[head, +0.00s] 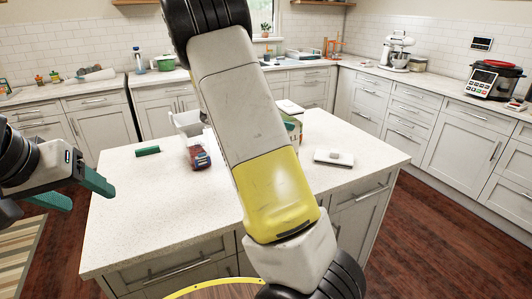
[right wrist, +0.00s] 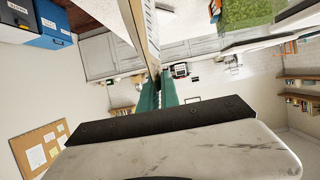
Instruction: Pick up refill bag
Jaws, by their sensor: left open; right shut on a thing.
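My right gripper (right wrist: 159,92) shows in the right wrist view with its teal fingers closed on a thin, pale, brown-edged thing (right wrist: 140,35) that runs up out of the picture. I cannot tell from its edge whether this is the refill bag. In the head view my right arm crosses the middle and hides part of the island; its gripper does not show there. My left gripper (head: 91,199) is open and empty at the left, beside the island's left edge. No thing in the head view can be clearly told as the refill bag.
The white island counter (head: 135,215) bears a green block (head: 147,151), a red and blue packet (head: 199,157), a white bin (head: 187,122) and a flat white item (head: 333,158). A partly hidden box (head: 293,127) stands behind my arm. The counter's front left is clear.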

